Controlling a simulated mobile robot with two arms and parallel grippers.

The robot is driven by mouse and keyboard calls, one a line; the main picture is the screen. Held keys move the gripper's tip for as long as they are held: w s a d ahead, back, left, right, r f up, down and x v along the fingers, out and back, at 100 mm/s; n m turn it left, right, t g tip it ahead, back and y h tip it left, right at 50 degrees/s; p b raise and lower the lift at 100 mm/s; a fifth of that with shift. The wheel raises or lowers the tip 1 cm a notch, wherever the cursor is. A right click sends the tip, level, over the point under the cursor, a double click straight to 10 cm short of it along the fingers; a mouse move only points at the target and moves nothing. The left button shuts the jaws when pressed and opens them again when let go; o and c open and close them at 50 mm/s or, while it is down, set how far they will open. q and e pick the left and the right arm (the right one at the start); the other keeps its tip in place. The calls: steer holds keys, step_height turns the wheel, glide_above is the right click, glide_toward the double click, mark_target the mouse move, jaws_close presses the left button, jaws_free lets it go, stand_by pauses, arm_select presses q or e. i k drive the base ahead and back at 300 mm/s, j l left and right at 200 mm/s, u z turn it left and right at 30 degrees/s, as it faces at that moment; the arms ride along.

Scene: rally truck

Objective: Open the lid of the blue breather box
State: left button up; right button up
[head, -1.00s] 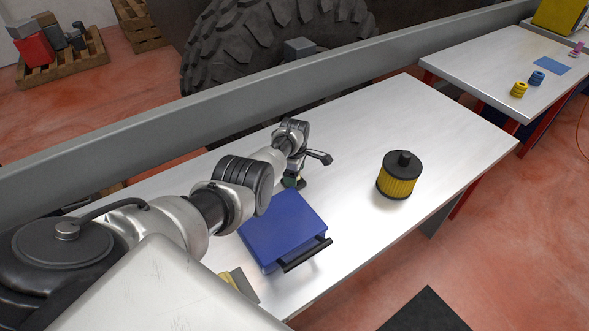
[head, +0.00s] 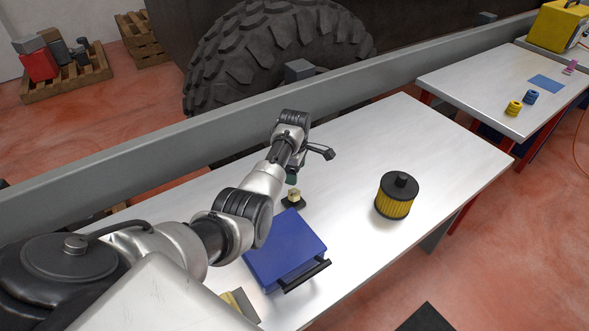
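The blue breather box (head: 284,246) sits near the front edge of the metal table, with its flat blue lid down. A black bar handle (head: 305,276) runs along its right front side. My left arm reaches in from the left, passing over the table behind the box. My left gripper (head: 312,163) is above the table beyond the box, apart from the lid and handle. Its fingers are partly hidden by the wrist, so its opening is unclear. My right gripper is out of view.
A small brass-coloured part on a black base (head: 294,198) stands just behind the box. A yellow and black filter (head: 397,196) stands to the right. A grey-yellow item (head: 240,304) is partly hidden by my arm. The table's far middle is clear.

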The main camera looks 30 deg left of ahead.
mark_target(290, 244)
steer(key=k+l, duration=1.2)
steer(key=k, duration=0.1)
